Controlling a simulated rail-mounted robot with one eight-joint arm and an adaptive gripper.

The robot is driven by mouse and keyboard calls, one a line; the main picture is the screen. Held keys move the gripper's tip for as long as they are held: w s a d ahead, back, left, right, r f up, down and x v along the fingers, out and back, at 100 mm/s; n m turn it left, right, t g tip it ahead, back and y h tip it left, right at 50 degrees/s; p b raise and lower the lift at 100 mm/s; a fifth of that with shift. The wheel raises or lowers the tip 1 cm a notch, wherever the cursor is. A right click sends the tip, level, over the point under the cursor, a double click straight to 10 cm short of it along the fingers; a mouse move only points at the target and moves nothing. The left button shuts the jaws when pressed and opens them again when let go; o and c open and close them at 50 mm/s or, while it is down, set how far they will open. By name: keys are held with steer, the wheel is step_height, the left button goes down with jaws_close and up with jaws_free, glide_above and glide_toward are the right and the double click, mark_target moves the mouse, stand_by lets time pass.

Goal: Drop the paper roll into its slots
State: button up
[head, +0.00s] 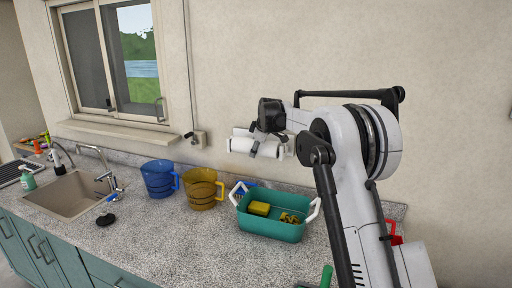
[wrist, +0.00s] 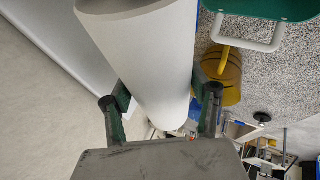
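The white paper roll (head: 240,146) is held level close to the wall, above the counter, in the head view. My gripper (head: 262,149) has its fingers on both sides of the roll. In the wrist view the roll (wrist: 150,60) fills the middle, and the fingers of my gripper (wrist: 160,100) press against its two sides. A white piece (head: 242,132), which looks like the wall holder, shows just behind and above the roll. Its slots are hidden by the roll and my gripper, so I cannot tell whether the roll's ends touch them.
Below on the counter stand a teal bin (head: 268,229) with white handles, a yellow bucket (head: 202,190) and a blue bucket (head: 158,180). The sink (head: 70,193) is at far left.

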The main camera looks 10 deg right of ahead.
steer(key=o, duration=0.4)
steer(key=shift+r, duration=0.1)
steer(key=v, duration=1.2)
steer(key=shift+s, duration=0.1)
steer(key=s+a+m+b, duration=0.1)
steer(key=s+m+b, duration=0.45)
steer(key=s, duration=2.25)
steer(key=s+f+m+b, duration=0.1)
steer(key=s+f+m, duration=0.1)
steer(key=s+f, duration=0.4)
steer(key=s+f+m+b, duration=0.1)
steer(key=s+f+m, duration=0.2)
steer(key=s, duration=0.9)
steer(key=s+f+m+h+b, duration=0.1)
steer(key=s+f+m, duration=0.1)
steer(key=s+f, duration=0.7)
steer(key=shift+s+a+f, duration=0.15)
steer(key=shift+s+f, duration=0.05)
steer(key=shift+f, duration=0.4)
